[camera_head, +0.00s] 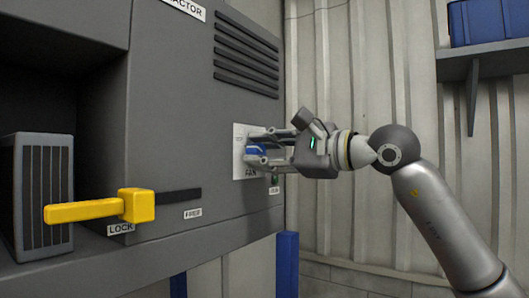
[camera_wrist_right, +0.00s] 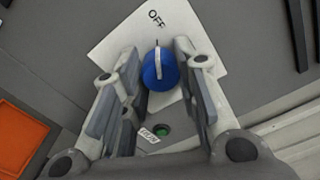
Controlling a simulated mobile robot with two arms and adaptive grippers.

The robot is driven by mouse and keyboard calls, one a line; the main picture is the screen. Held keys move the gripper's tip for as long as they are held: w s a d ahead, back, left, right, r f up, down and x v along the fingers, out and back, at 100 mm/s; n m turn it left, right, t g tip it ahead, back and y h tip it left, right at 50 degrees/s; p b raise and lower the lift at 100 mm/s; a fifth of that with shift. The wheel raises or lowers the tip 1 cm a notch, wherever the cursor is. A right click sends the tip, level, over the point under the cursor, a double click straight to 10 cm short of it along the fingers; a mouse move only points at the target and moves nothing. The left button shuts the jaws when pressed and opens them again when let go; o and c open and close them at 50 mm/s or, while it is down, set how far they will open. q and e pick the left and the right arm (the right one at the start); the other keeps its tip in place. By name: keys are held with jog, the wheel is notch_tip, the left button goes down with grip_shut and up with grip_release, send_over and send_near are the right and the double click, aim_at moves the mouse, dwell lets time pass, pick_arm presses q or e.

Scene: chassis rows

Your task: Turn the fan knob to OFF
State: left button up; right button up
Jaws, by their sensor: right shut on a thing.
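The blue fan knob (camera_head: 256,148) sits on a white plate (camera_head: 240,133) on the grey cabinet, with a FAN label below it. My right gripper (camera_head: 260,149) is shut on the knob from the right, one finger on either side. In the right wrist view the knob (camera_wrist_right: 160,70) shows between the two fingers (camera_wrist_right: 161,78). Its white pointer points up toward the word OFF (camera_wrist_right: 156,18) printed on the plate. The other plate markings are hidden or not readable. My left gripper is not in view.
A yellow lock handle (camera_head: 100,207) sticks out at the lower left, beside a grey finned unit (camera_head: 40,190) in an open bay. A small green button (camera_wrist_right: 161,130) is below the knob. A blue bin (camera_head: 485,20) stands on a shelf at the upper right.

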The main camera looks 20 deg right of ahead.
jog(key=o, duration=1)
jog(key=v, duration=1.2)
jog(key=shift+f, duration=0.1)
